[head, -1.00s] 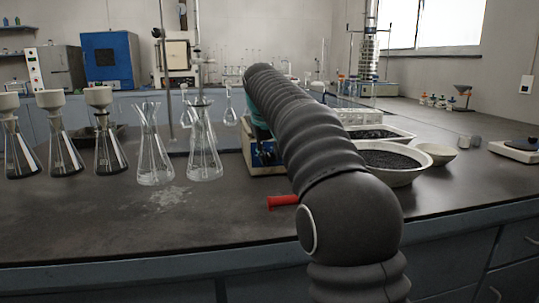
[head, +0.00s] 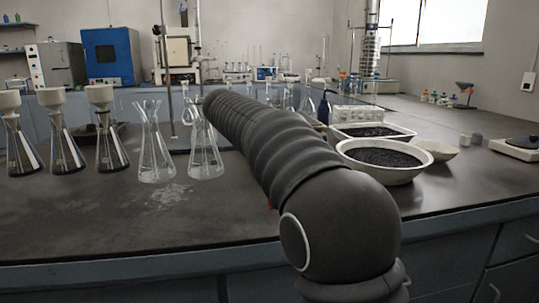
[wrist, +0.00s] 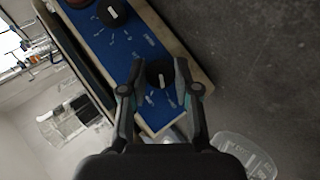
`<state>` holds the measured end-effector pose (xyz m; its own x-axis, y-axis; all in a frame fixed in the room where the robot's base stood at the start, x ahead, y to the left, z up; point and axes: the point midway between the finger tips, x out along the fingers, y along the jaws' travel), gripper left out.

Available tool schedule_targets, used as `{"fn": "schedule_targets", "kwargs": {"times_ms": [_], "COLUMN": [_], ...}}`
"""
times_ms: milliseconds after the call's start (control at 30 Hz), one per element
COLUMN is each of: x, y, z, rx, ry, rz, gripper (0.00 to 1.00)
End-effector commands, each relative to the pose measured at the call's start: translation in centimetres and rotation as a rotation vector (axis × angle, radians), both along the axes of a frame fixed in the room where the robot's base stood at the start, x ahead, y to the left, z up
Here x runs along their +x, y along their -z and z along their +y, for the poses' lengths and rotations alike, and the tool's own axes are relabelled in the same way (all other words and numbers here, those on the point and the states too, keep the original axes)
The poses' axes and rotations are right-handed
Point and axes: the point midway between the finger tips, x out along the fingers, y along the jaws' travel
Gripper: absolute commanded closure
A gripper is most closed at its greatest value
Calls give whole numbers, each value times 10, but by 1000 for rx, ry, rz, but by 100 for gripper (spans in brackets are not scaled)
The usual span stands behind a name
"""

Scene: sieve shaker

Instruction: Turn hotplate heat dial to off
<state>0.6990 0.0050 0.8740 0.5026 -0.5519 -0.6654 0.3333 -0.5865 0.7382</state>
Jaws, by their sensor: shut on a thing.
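The hotplate's blue front panel (wrist: 112,48) shows tilted in the wrist view, with a pale casing edge around it. It carries two black dials with white pointer marks. One dial (wrist: 160,76) sits between the fingertips of my gripper (wrist: 160,68), which is shut on it. The other dial (wrist: 112,13) is up and to the left, apart from the fingers. The panel's printing is too small to read, so I cannot tell which dial is for heat. In the head view my arm hides the hotplate and my gripper.
Clear flasks (head: 204,145) stand on the bench left of my arm. A white bowl of dark grains (head: 382,160) and a tray of dark material (head: 371,132) are to its right. The dark bench front (head: 120,225) is mostly free.

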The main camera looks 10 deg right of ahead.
Motion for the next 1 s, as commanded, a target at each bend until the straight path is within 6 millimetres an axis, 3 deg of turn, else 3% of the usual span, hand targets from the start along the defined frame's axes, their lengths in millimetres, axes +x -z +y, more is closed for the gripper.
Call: {"fn": "schedule_targets", "kwargs": {"times_ms": [400,967,1000], "x": [0,0,0], "y": [3,3,3], "z": [3,2,2], "rx": [-179,-207,-207], "ry": [-75,-86,-86], "rz": [0,0,0], "gripper": [100,100,62]}}
